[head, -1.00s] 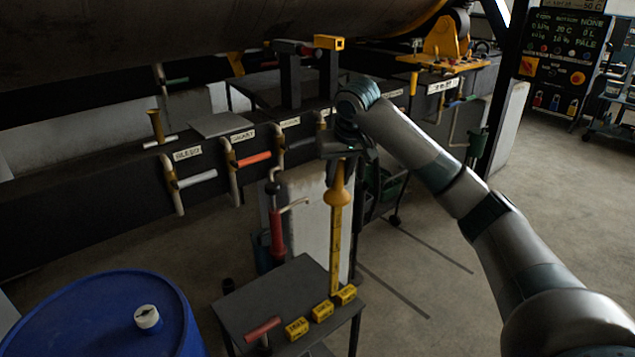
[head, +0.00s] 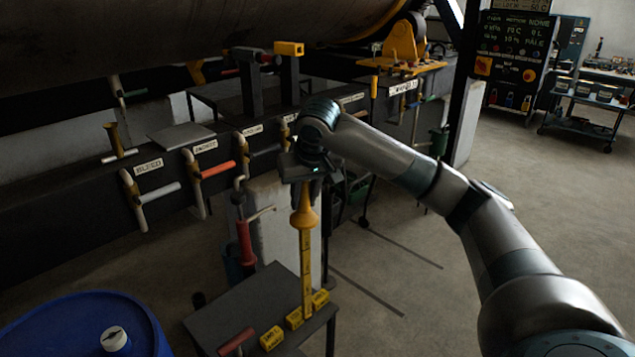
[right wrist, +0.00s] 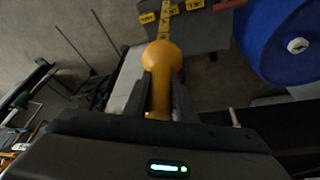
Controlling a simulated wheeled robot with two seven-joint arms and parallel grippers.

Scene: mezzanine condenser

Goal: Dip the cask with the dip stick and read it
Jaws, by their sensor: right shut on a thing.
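The yellow dip stick (head: 306,262) hangs upright from my right gripper (head: 304,188), which is shut on its top above the bulb. In the right wrist view the orange-yellow bulb (right wrist: 162,58) shows just past the fingers of my right gripper (right wrist: 160,92). The stick's lower end overlaps the small dark table in the head view; I cannot tell if it touches. The blue cask (head: 70,315) stands at the lower left with a pale bung (head: 114,339) on its top. It also shows in the right wrist view (right wrist: 280,60). My left gripper is not in view.
The small dark table (head: 232,302) carries several yellow blocks (head: 271,338) and a red-handled tool (head: 236,341). A red-bodied pump (head: 246,242) stands behind it. Labelled pipes with handles (head: 205,170) line the dark bench. Open floor (head: 420,300) lies to the right.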

